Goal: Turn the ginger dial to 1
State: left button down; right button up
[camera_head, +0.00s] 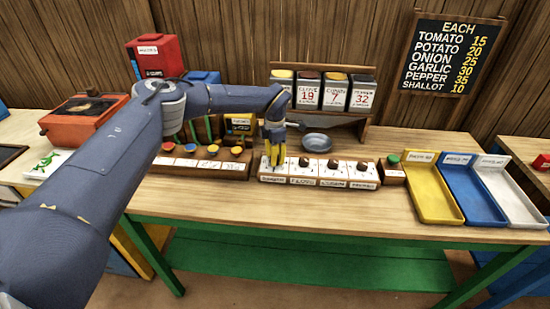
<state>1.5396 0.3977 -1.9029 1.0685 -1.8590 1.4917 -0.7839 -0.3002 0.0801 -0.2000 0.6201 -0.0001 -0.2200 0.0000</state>
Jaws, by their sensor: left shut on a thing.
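A pale dial panel (318,177) stands on the table, with a row of dark knobs and a small label under each. The labels are too blurred to read surely, so I cannot confirm which one says ginger. My left gripper (274,163), with yellow fingertips, points down and is shut on the leftmost dial (276,173) of the row. The fingers hide this dial's knob and most of its scale, so its setting cannot be read. The other knobs (333,164) stand free to its right. My right gripper is not in view.
Left of the panel is a wooden box with coloured buttons (213,150). A green button (393,159) sits to the right, then yellow (431,209), blue (472,207) and white (515,205) trays. Behind are a blue-grey bowl (317,142) and labelled canisters (335,93).

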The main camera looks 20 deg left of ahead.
pick_arm(q)
jog(key=c, duration=0.9)
grip_release()
notch_tip(320, 180, up, 12)
dwell(0.3)
